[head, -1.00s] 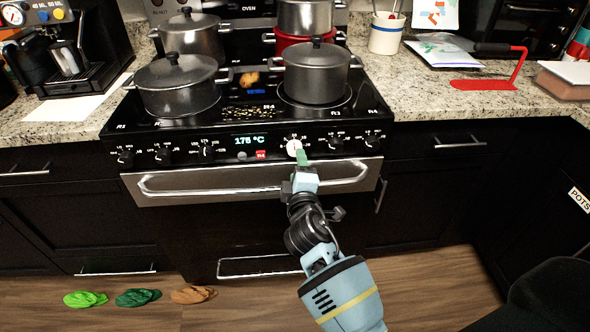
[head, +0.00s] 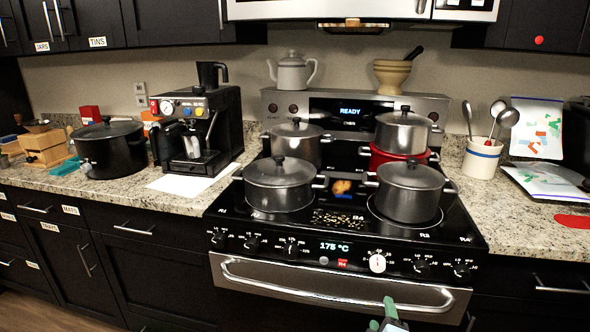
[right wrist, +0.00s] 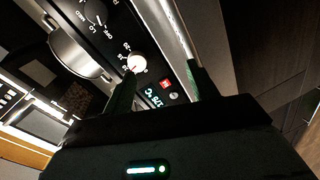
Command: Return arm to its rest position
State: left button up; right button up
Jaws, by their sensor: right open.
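My right gripper (head: 388,312) shows at the bottom edge of the head view, in front of the oven door handle (head: 330,298). It is open and empty, below and apart from the white stove knob (head: 377,263). In the right wrist view the gripper's two dark fingers (right wrist: 158,75) stand apart, with the white knob (right wrist: 136,63) and the red R4 mark (right wrist: 166,84) on the control panel beyond them. Most of my right arm is out of the head view. My left gripper is in neither view.
Several lidded pots stand on the stove, including a front left pot (head: 279,185) and a front right pot (head: 411,190). A coffee machine (head: 205,130) and a black pot (head: 107,147) stand on the left counter. A utensil crock (head: 481,158) stands on the right.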

jog(key=s+f+m+g+y+p, duration=0.2)
jog(key=s+f, duration=0.5)
jog(key=s, duration=0.4)
pick_arm(q)
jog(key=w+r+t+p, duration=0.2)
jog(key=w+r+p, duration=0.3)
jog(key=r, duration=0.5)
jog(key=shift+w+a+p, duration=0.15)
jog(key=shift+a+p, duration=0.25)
jog(key=shift+p, duration=0.15)
pick_arm(e)
jog(key=s+f+m+g+y, duration=0.1)
jog(key=s+m, duration=0.3)
jog(key=s, duration=1.1)
jog(key=s+a+f+m+g+y, duration=0.1)
jog(key=s+f+m+g+y, duration=0.1)
jog(key=s, duration=1.4)
jog(key=shift+a+f+m+g+y, duration=0.15)
jog(key=shift+a+m+g+y, duration=0.15)
jog(key=shift+m+g, duration=0.6)
